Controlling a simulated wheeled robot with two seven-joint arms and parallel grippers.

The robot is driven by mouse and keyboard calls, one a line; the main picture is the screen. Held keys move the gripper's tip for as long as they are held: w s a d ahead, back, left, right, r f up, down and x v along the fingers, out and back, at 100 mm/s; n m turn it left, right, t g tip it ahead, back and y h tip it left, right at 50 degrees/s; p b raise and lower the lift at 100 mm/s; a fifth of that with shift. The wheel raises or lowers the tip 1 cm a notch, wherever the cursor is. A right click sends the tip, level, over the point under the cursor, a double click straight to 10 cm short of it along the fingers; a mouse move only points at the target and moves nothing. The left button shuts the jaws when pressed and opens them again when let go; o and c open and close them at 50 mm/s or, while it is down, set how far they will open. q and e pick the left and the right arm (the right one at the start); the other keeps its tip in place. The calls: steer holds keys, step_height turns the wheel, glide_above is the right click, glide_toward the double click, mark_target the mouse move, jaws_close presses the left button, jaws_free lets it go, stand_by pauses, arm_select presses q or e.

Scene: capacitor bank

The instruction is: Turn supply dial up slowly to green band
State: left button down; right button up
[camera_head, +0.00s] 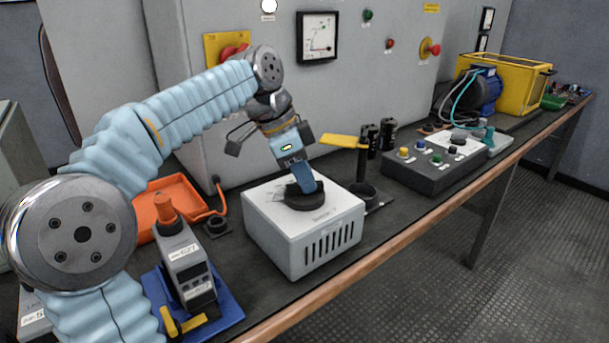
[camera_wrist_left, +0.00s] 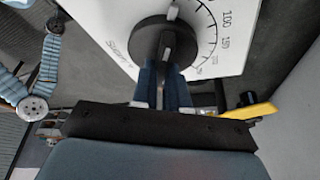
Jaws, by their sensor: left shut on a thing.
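The supply unit is a white box (camera_head: 290,238) with side vents on the bench. Its black round dial (camera_head: 305,203) is on the top face. In the left wrist view the dial (camera_wrist_left: 152,40) has a raised bar and a printed scale (camera_wrist_left: 213,35) beside it. My left gripper (camera_head: 306,186) comes down from above and is shut on the dial. Its blue fingers also show against the dial bar in the wrist view (camera_wrist_left: 165,82). No green band can be made out. My right gripper is not in view.
A panel meter (camera_head: 317,38) is on the grey cabinet behind. A black post with a yellow arm (camera_head: 345,141) stands right of the box. An orange tray (camera_head: 187,190) and a grey handheld device (camera_head: 190,265) on a blue base are at left. A button box (camera_head: 435,165) is farther right.

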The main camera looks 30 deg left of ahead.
arm_select(q)
steer(key=shift+r+m+g+h+p, duration=0.1)
steer(key=shift+m+g+h+p, duration=0.2)
steer(key=shift+m+g+p, duration=0.7)
steer(key=shift+m, duration=1.8)
steer(key=c, duration=1.1)
jaws_free()
steer(key=shift+c, duration=0.2)
steer(key=v, duration=0.7)
steer(key=shift+a, duration=0.2)
steer(key=shift+w+r, duration=0.1)
